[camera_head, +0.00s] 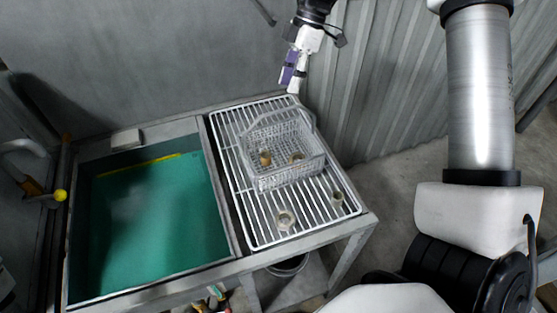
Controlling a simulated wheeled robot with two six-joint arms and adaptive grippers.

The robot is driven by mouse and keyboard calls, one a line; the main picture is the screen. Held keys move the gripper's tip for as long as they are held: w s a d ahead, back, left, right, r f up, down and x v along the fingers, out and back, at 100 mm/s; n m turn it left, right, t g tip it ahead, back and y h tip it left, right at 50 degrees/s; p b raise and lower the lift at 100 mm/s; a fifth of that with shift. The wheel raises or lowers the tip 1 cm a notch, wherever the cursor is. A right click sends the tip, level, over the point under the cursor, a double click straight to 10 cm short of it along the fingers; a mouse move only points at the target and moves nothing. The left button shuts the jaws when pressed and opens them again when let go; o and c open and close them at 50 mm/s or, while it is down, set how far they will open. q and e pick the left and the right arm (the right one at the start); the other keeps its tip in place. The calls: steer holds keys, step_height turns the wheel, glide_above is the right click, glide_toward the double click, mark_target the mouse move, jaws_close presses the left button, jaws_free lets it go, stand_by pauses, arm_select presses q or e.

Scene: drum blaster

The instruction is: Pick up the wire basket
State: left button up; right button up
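My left gripper is not in view.
Two loose metal fittings, one at the front (285,219) and one at the right (338,198), lie on the rack. A green-filled basin (150,220) is left of it. A corrugated wall (385,90) stands close behind. A bucket (288,265) is under the table.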

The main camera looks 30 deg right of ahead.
mark_target(281, 112)
steer(key=p+x, duration=0.3)
steer(key=x, duration=0.3)
steer(key=shift+f, duration=0.3)
steer(key=shift+w+x, duration=0.2)
steer(key=shift+x, duration=0.9)
steer(key=shift+d+f, duration=0.1)
steer(key=shift+f, duration=0.1)
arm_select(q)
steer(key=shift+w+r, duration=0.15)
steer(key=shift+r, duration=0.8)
arm_select(e)
steer(key=shift+s, duration=0.1)
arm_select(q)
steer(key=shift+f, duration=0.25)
arm_select(e)
steer(key=shift+f, duration=0.2)
